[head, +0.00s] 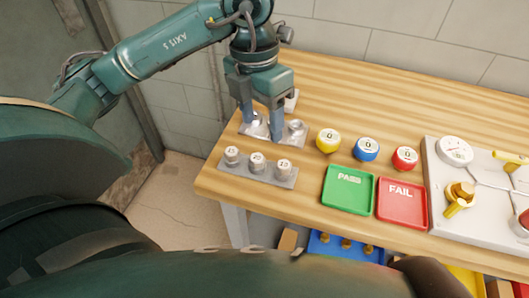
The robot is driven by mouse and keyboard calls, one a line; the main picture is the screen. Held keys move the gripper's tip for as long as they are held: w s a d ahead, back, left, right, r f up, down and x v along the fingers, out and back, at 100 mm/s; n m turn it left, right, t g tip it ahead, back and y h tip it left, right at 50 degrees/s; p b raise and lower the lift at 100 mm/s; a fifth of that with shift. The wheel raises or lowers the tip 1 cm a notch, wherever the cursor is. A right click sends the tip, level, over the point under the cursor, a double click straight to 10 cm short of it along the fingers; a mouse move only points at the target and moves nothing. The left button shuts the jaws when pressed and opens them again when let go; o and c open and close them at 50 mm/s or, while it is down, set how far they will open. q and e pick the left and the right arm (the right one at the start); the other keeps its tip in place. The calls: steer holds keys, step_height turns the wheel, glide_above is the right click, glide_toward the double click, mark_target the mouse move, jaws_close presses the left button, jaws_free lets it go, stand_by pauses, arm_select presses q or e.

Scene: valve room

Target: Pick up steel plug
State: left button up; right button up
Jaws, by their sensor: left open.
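My left gripper (262,128) points down over the left end of the wooden table. Its two fingers are apart. They straddle part of a grey metal plate (282,138) with shiny steel pieces on it. One steel piece (257,121) shows between the fingers, partly hidden by them; contact cannot be told. Another steel piece (297,127) sits just right of the right finger. Nearer the front edge, a grey block (270,177) carries three steel cylinders with numbered tops: left (232,154), middle (257,162) and right (284,167). Which steel piece is the plug is unclear. My right gripper is out of view.
Yellow (328,140), blue (366,149) and red (404,158) round pieces stand in a row. The green PASS tray (348,205) and red FAIL tray (402,219) lie before them. A white panel (440,215) with a gauge is right.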

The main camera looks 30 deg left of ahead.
arm_select(q)
steer(key=a+y, duration=0.1)
steer(key=a, duration=0.1)
glide_above(257, 157)
steer(key=s, duration=0.1)
steer(key=f, duration=0.6)
steer(key=shift+d+f, duration=0.2)
steer(key=shift+w+a+f+p, duration=0.1)
steer(key=shift+w+f+p, duration=0.1)
steer(key=shift+f, duration=0.8)
steer(key=shift+w+a+f+p, duration=0.1)
steer(key=shift+f+p, duration=0.05)
steer(key=shift+f, duration=0.85)
steer(key=shift+w+f+p, duration=0.15)
steer(key=shift+f+p, duration=0.05)
steer(key=shift+f, duration=0.8)
steer(key=shift+c, duration=0.3)
steer(key=c, duration=1)
steer(key=shift+c, duration=0.6)
